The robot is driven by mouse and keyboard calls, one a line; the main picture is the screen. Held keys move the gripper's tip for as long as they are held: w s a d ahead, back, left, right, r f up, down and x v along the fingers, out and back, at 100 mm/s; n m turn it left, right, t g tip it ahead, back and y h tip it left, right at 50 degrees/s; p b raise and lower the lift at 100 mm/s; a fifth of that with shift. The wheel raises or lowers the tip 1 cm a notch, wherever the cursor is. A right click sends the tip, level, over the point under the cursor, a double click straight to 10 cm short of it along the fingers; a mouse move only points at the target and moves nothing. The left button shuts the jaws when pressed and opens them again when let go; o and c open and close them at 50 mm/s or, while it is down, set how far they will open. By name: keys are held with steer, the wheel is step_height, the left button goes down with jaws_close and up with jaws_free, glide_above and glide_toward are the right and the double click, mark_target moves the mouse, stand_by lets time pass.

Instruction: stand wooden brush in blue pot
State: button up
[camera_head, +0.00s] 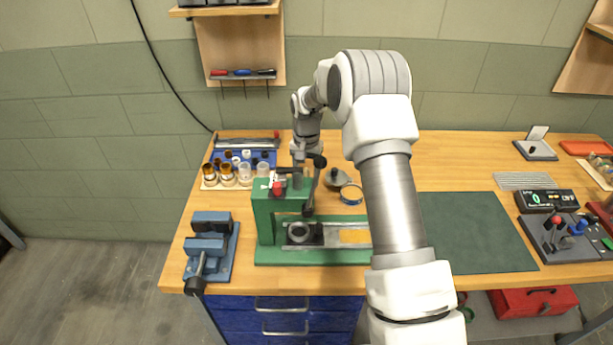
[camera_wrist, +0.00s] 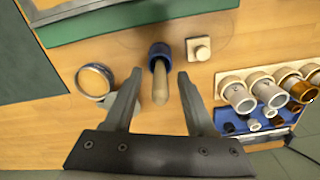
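In the wrist view, the wooden brush (camera_wrist: 160,88) stands with its pale handle rising out of the small blue pot (camera_wrist: 159,51). The handle points towards the camera and looks slightly tilted. The brush's lower end is hidden inside the pot. My gripper (camera_wrist: 159,76) is open, with one finger on each side of the handle. There is a visible gap between each finger and the brush. In the head view, the pot and brush cannot be made out behind the green press and my arm.
A round tin (camera_wrist: 94,82) lies left of the pot, and a small pale block with a knob (camera_wrist: 199,48) right of it. A rack of vials (camera_head: 237,176) and a blue tray (camera_head: 268,157) stand nearby. The green press (camera_head: 264,221) is in front; a blue vice (camera_head: 210,245) is front left.

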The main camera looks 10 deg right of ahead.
step_height(320, 180, up, 17)
steer(key=shift+r+b, duration=0.2)
steer(key=shift+b, duration=0.1)
stand_by(0.3)
stand_by(0.3)
